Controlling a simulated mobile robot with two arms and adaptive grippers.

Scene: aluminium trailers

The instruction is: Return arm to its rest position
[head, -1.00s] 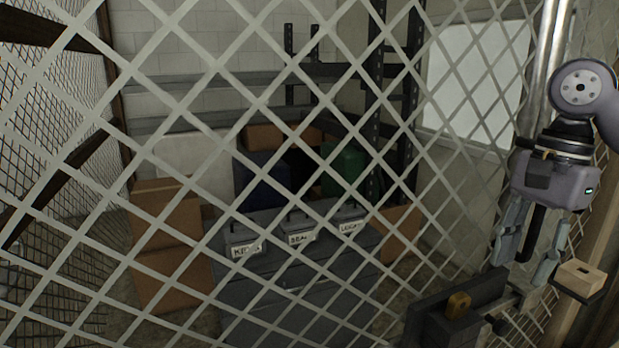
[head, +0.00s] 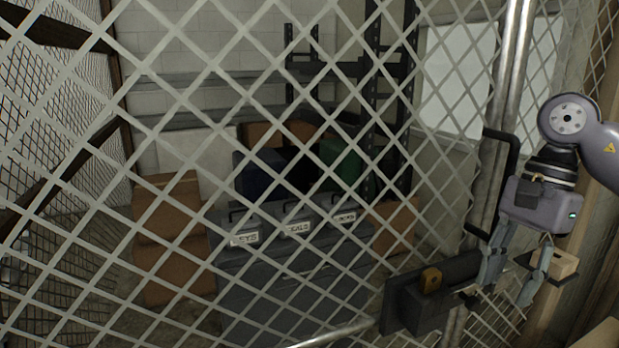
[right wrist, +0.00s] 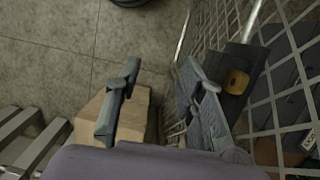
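My right gripper (head: 508,290) hangs fingers-down at the right of the head view, in front of a mesh cage panel (head: 215,85). Its two fingers are apart with nothing between them; the right wrist view also shows the gap between the fingers (right wrist: 160,100). A dark latch box (head: 405,305) with a yellow-brown knob (head: 431,280) is on the mesh, left of the fingers. The latch box also shows in the right wrist view (right wrist: 238,78), right of the fingers. Whether a finger touches the latch is unclear. My left gripper is out of view.
A black handle (head: 478,215) and a metal post (head: 510,75) stand close by the right gripper. A small tan block (head: 565,263) is just right of its fingers. Behind the mesh are grey labelled cases (head: 297,228), cardboard boxes (head: 170,215) and shelving (head: 215,85).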

